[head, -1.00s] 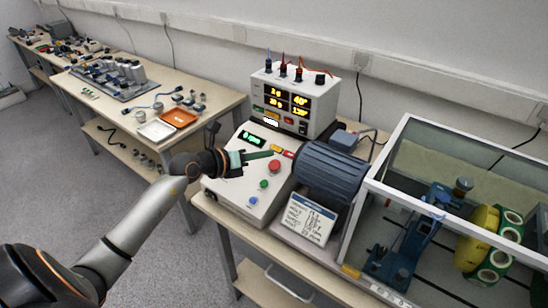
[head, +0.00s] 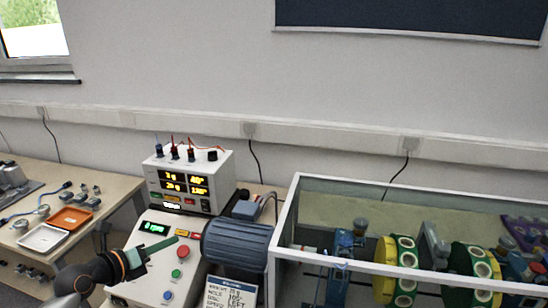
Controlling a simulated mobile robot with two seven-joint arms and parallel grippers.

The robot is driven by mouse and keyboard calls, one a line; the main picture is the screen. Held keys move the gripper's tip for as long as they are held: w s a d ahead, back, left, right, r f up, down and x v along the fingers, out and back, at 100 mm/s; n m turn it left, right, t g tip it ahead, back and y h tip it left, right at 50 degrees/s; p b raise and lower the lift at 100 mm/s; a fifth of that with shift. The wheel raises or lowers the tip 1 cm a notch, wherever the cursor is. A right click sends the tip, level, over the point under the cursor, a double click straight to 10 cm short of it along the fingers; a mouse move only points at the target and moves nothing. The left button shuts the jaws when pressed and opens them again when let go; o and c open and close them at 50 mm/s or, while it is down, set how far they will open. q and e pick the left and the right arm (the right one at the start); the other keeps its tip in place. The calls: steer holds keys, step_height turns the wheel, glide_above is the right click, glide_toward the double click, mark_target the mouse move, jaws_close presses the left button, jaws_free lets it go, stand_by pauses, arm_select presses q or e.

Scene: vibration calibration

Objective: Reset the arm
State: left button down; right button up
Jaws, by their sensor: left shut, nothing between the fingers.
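My left arm comes in at the lower left. Its gripper (head: 165,244) has green fingers, shut with nothing between them. The fingers point right, over the sloped panel of a white control box (head: 146,285). My right gripper is not in view.
A grey motor (head: 238,245) lies right of the panel. A meter box (head: 190,178) with lit readouts stands behind. A framed clear enclosure (head: 285,226) with yellow-green discs (head: 385,270) fills the right. An orange tray (head: 70,219) and a white tray (head: 43,237) lie on the left bench.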

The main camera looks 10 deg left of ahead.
arm_select(q)
steer(key=s+d+f+n+t+h, duration=0.25)
steer(key=s+d+f+n, duration=0.2)
steer(key=d+n, duration=0.45)
steer(key=s+d+f+n+g+y, duration=0.2)
steer(key=s+d+f+n+g, duration=0.1)
steer(key=s+f+n, duration=0.7)
steer(key=s+d+f+n+g+y, duration=0.2)
steer(key=s+d+f+n+g, duration=0.2)
steer(key=s+f+n, duration=0.7)
steer(key=shift+d+y, duration=0.35)
steer(key=shift+d, duration=0.45)
steer(key=shift+a+r+t, duration=0.1)
steer(key=shift+a+t, duration=0.1)
steer(key=shift+t, duration=0.05)
